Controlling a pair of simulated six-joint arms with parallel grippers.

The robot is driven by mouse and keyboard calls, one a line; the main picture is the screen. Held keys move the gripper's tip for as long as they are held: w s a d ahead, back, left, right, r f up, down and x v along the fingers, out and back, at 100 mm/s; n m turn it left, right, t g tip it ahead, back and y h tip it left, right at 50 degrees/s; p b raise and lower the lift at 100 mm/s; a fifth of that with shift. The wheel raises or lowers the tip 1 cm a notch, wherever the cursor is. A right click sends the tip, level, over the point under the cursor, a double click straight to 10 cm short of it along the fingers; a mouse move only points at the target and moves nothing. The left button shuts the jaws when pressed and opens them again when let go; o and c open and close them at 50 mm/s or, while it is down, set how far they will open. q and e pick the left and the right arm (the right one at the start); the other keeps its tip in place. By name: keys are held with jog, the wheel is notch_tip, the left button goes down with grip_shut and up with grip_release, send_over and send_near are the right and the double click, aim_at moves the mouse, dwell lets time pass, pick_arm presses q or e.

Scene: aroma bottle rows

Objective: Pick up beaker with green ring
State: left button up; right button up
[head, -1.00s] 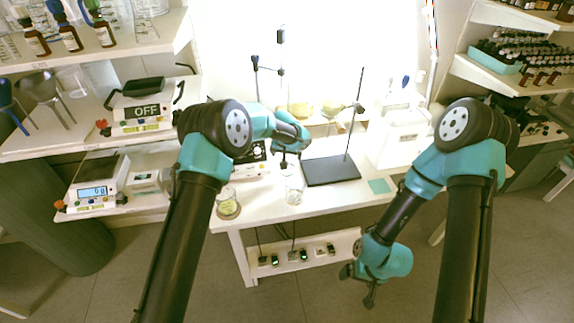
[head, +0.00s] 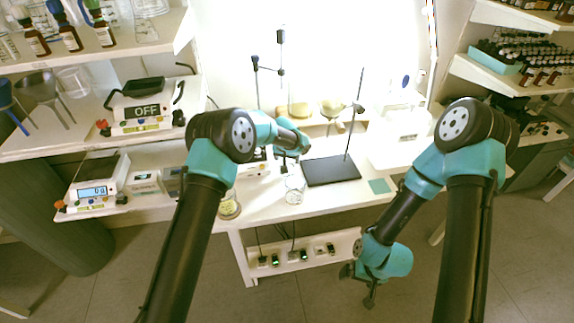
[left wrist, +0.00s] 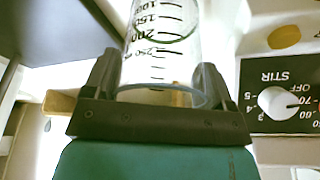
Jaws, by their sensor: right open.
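A clear glass beaker (head: 294,190) stands on the white table in the head view. It fills the middle of the left wrist view (left wrist: 160,45), with black volume marks and a thin greenish line around it. My left gripper (head: 285,168) is at the beaker. In the left wrist view its two dark fingers (left wrist: 160,82) lie on either side of the beaker, close to the glass; whether they press on it I cannot tell. My right gripper (head: 361,287) hangs open and empty, low in front of the table.
A second glass vessel with yellowish contents (head: 229,208) stands at the table's left front. A dark stand base (head: 331,170) with a rod lies right of the beaker. A stirrer with a STIR dial (left wrist: 278,102) is close by. A green square (head: 380,186) lies further right.

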pick_arm(q)
jog(key=c, duration=0.6)
notch_tip(320, 180, up, 10)
dwell(0.5)
jog(key=shift+a, duration=0.1)
dwell(0.4)
